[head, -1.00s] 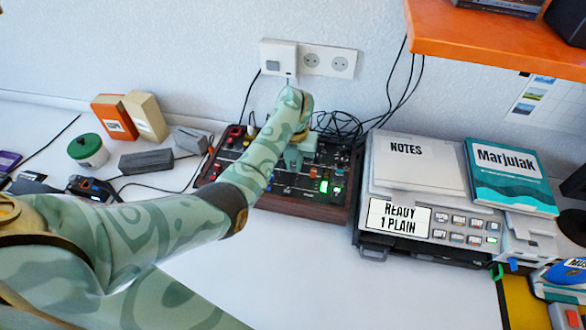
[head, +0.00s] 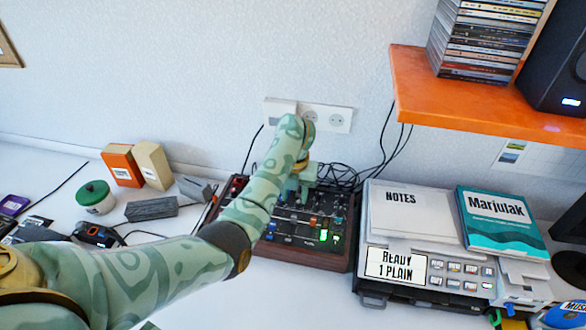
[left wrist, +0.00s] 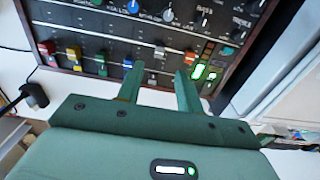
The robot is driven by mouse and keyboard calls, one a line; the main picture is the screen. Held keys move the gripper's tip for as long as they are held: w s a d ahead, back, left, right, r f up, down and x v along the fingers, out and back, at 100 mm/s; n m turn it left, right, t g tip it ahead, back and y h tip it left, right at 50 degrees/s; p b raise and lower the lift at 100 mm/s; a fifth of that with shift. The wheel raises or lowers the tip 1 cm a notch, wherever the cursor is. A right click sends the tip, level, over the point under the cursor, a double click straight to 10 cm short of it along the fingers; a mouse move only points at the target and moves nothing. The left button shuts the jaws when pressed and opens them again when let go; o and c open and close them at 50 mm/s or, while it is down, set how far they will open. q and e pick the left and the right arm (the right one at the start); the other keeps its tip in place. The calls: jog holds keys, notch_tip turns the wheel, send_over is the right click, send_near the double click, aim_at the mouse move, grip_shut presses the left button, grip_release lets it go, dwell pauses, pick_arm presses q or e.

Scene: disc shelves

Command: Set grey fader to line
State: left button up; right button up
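The mixer (head: 333,262) is a dark panel in a wooden frame on the white table. A pale cap that looks like the grey fader (left wrist: 159,51) lies just beyond the gap between my fingers. I cannot make out the line. My left gripper (left wrist: 158,72) is open and empty, its fingers spread over the panel's lower edge. In the head view the left gripper (head: 299,188) is over the mixer, partly hidden by my arm. My right gripper is not in view.
A device with a screen (head: 396,267) stands right of the mixer, with a notes pad (head: 412,222) and a teal book (head: 500,222) on it. An orange shelf (head: 480,105) overhangs at the upper right. Black cables (head: 340,176) lie behind the mixer. Small boxes stand at left.

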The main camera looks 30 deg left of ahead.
pick_arm(q)
notch_tip(320, 180, up, 8)
jog(key=p, duration=0.2)
jog(key=shift+p, duration=0.3)
jog(key=shift+f, duration=0.1)
